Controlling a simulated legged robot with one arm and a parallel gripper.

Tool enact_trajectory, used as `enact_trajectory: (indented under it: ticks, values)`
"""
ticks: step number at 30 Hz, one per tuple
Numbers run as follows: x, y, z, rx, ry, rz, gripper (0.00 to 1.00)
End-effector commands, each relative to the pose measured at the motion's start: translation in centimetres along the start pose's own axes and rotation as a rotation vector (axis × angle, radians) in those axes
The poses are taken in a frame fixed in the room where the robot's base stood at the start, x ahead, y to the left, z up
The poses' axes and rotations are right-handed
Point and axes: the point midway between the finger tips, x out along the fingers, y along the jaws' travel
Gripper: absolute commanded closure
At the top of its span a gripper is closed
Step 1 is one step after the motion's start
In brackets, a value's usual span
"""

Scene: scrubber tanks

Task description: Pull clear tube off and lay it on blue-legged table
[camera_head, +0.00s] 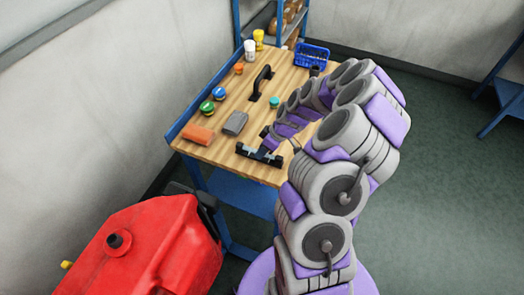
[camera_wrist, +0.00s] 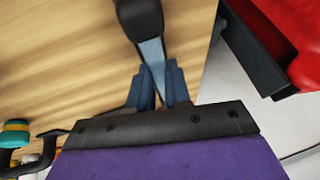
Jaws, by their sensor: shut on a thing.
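The clear tube (camera_wrist: 152,52) looks pale blue-grey in the wrist view, with a black end piece at the top. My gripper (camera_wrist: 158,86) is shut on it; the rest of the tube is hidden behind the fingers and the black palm. In the head view my gripper (camera_head: 267,142) is over the near edge of the wooden-topped, blue-legged table (camera_head: 215,155). The tube (camera_head: 260,153) lies crosswise there, with dark ends. I cannot tell whether it touches the tabletop.
A red tank (camera_head: 150,245) stands in front of the table at lower left. On the tabletop are an orange block (camera_head: 198,135), a grey block (camera_head: 235,123), a black handle (camera_head: 261,82), small round items and a blue basket (camera_head: 311,55). Bare wood lies around the tube.

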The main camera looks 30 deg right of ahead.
Motion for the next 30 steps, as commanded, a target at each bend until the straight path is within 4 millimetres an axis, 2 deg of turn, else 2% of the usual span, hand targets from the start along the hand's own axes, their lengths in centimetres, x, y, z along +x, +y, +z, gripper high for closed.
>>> enact_trajectory:
  ticks: [11, 12, 20, 26, 30]
  values:
    - [-0.07, -0.10, -0.08, -0.001, -0.001, 0.000, 1.00]
    - [-0.06, -0.14, -0.10, -0.001, -0.001, 0.000, 0.79]
    - [-0.07, -0.09, -0.08, 0.000, -0.001, 0.000, 0.54]
    - [-0.09, -0.03, -0.04, 0.000, 0.000, 0.000, 0.51]
    - [-0.09, -0.04, -0.04, 0.000, 0.000, 0.000, 0.38]
